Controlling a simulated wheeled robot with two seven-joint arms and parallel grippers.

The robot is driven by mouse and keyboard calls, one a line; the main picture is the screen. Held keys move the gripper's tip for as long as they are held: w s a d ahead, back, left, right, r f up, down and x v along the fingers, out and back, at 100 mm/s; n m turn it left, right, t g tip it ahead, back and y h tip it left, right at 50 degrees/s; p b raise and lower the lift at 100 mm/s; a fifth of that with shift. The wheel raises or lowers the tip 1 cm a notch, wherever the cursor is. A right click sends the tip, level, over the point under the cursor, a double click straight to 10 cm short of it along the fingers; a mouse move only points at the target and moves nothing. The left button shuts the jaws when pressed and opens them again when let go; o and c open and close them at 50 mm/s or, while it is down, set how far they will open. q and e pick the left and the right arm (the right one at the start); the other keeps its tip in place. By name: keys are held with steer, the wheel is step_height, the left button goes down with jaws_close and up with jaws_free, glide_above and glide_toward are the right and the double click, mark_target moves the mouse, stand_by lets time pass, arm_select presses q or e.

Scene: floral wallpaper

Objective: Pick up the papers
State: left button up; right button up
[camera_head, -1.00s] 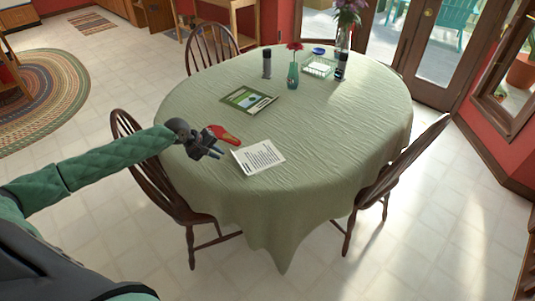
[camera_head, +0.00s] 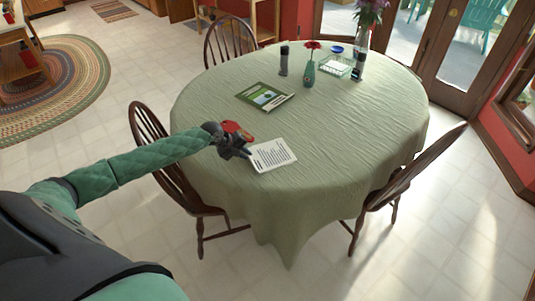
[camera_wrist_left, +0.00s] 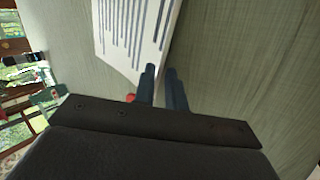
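A white printed sheet of paper (camera_head: 273,154) lies on the near left part of the tablecloth. A green-covered booklet or magazine (camera_head: 265,96) lies flat farther back on the table. My left gripper (camera_head: 246,152) is at the left edge of the white sheet. In the left wrist view the sheet (camera_wrist_left: 135,30) runs up to the left fingers (camera_wrist_left: 162,72), with its edge close to the gap between them. The fingers are a little apart, and I cannot see them gripping the sheet. My right gripper is out of view.
A red object (camera_head: 231,127) lies just behind my left gripper.

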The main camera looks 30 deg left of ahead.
arm_select(q)
steer(key=shift+w+d+f, duration=0.15)
steer(key=shift+f, duration=0.15)
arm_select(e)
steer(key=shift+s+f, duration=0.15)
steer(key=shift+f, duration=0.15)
arm_select(q)
jaws_close()
steer(key=shift+r, duration=0.1)
